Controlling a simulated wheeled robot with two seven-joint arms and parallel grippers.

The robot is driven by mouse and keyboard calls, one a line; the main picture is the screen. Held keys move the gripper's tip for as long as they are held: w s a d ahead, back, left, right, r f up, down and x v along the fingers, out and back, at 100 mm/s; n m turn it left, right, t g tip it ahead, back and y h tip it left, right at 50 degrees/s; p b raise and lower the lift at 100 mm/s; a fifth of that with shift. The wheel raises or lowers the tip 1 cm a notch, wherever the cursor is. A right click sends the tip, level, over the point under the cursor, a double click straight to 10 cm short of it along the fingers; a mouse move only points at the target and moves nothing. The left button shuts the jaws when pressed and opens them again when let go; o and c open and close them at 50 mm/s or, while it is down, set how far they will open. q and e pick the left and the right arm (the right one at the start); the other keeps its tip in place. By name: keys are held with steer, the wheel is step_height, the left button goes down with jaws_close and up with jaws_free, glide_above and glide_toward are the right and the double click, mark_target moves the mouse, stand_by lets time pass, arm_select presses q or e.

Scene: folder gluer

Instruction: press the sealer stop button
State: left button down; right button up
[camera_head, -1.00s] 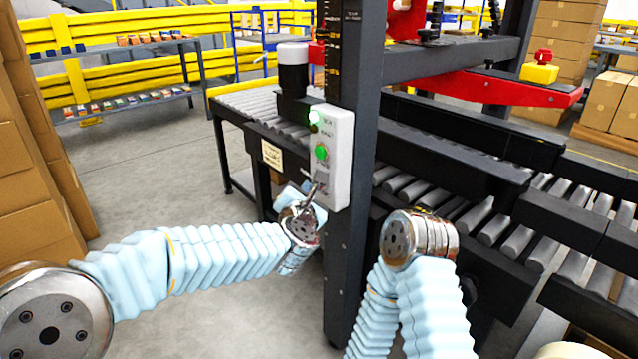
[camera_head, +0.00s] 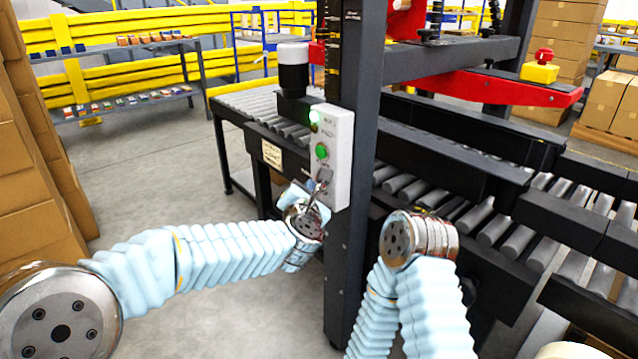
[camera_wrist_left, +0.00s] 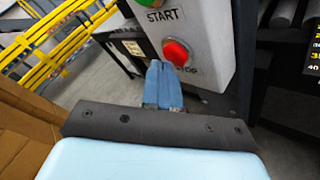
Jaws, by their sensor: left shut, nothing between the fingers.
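The pale control box (camera_head: 335,160) is fixed to the dark upright post. In the left wrist view the red stop button (camera_wrist_left: 177,53) sits below the START label, with the word STOP partly hidden beside it. My left gripper (camera_wrist_left: 160,68) is shut and empty, its blue fingertips at the lower left edge of the red button; I cannot tell whether they touch it. In the head view my left gripper (camera_head: 323,180) is at the lower front of the box and covers the stop button. The green start button (camera_head: 321,151) shows above it. My right gripper is hidden beyond my right wrist.
The dark post (camera_head: 352,240) stands right behind the box. A roller conveyor (camera_head: 255,105) runs behind it and on to the right. A red button on a yellow housing (camera_head: 540,72) sits at the upper right. Floor at left is clear beside stacked cartons (camera_head: 35,190).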

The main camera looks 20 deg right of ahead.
arm_select(q)
steer(key=shift+d, duration=0.25)
stand_by(0.5)
steer(key=shift+s+a+b, duration=0.2)
steer(key=shift+a+b, duration=0.4)
steer(key=shift+a, duration=0.05)
steer(key=s+a+b, duration=0.2)
steer(key=a+b, duration=0.2)
steer(key=a, duration=0.1)
steer(key=shift+a, duration=0.35)
